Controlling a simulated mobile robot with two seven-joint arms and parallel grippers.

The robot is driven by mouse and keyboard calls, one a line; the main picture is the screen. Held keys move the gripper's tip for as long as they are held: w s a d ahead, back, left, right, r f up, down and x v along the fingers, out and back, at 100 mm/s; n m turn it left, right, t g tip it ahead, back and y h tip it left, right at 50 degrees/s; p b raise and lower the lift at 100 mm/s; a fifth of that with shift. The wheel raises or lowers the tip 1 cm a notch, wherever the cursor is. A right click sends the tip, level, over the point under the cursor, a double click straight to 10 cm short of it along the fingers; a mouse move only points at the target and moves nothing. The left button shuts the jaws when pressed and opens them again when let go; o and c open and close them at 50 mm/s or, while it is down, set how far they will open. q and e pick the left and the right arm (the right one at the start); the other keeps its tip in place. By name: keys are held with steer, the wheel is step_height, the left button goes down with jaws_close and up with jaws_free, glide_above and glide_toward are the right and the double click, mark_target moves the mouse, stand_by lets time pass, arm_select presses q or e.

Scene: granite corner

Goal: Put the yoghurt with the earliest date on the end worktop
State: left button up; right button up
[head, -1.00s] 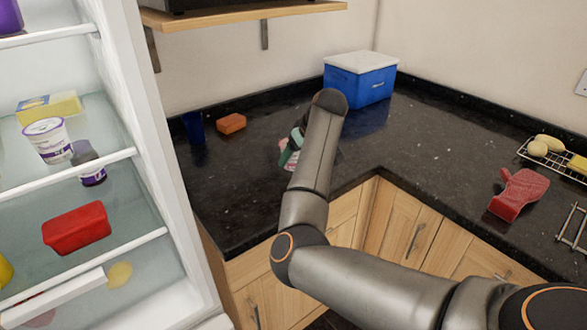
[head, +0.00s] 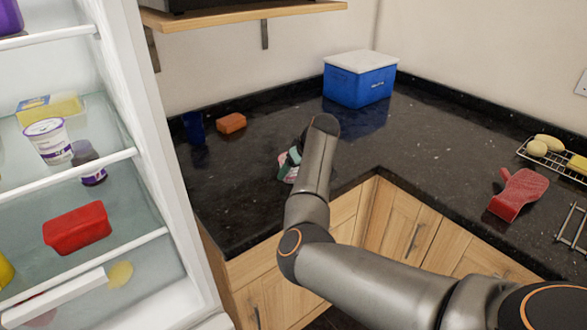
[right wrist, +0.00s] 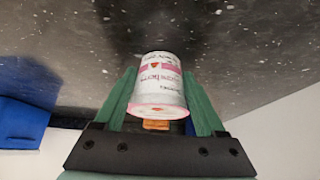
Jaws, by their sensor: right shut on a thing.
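My right gripper (head: 290,160) is over the dark granite worktop (head: 235,200), partly hidden behind my own arm in the head view. In the right wrist view its green fingers (right wrist: 160,100) are shut on a white yoghurt pot with a pink band (right wrist: 158,85). The printed date cannot be read. The pot is at or just above the worktop; I cannot tell whether it touches. A white and purple yoghurt pot (head: 48,142) stands on a fridge shelf at the left. My left gripper is not in view.
The open fridge (head: 130,90) also holds a dark jar (head: 88,160), a yellow pack (head: 50,107) and a red tub (head: 77,228). An orange block (head: 231,123), a blue cool box (head: 360,80) and a red rest (head: 517,194) stand on the worktop. Its middle is clear.

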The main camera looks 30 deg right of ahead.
steer(key=o, duration=1.5)
steer(key=shift+s+r, duration=0.2)
steer(key=shift+r, duration=0.3)
steer(key=v, duration=1.1)
steer(key=shift+r, duration=0.15)
steer(key=shift+s, duration=0.1)
